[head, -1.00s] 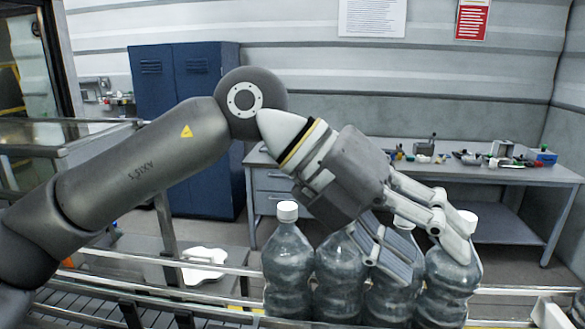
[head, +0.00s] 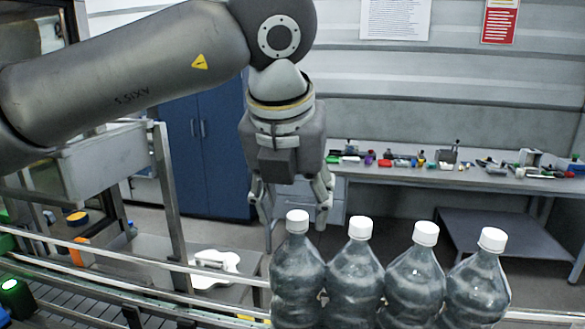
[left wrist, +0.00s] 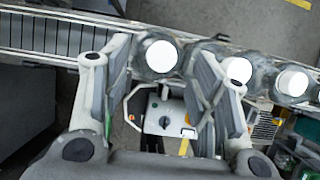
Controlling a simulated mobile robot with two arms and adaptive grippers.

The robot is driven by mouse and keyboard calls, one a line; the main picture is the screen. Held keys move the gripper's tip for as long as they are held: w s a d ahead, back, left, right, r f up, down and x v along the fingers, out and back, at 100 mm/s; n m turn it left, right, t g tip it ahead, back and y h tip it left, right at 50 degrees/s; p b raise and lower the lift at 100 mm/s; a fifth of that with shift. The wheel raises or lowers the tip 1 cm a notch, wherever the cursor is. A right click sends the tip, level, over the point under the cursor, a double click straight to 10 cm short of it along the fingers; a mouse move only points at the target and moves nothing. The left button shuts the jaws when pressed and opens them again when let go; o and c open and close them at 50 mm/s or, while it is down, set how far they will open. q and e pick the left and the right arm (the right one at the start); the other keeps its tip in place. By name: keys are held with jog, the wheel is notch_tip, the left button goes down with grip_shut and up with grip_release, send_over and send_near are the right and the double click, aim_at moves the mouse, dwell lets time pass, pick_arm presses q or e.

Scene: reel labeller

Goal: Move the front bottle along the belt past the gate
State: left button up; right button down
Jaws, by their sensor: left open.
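Several clear bottles with white caps stand upright in a row on the belt in the head view. The leftmost bottle (head: 297,280), at the end of the row toward the empty belt (head: 65,305), seems to be the front one. My left gripper (head: 293,205) hangs pointing down at that bottle's cap, open and empty. In the left wrist view the gripper (left wrist: 160,62) has its fingers spread, with the leftmost bottle's cap (left wrist: 161,55) between them in the picture. Contact cannot be told. I cannot make out the gate for certain. My right gripper is out of view.
Metal rails (head: 150,257) run along the belt. The slatted belt (left wrist: 50,36) left of the bottles is clear. A green light (head: 10,285) shows at the lower left. A workbench (head: 400,178) with small parts and a blue cabinet (head: 205,150) stand behind.

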aim_at(297, 215)
pick_arm(q)
jog(key=shift+p+x, duration=0.7)
jog(key=shift+x, duration=1.85)
jog(key=shift+s, duration=0.1)
jog(key=c, duration=1.1)
grip_shut()
jog(key=shift+r, duration=0.15)
jog(key=shift+w+d+r, duration=0.1)
jog(key=shift+w+r, duration=0.1)
jog(key=shift+w, duration=0.05)
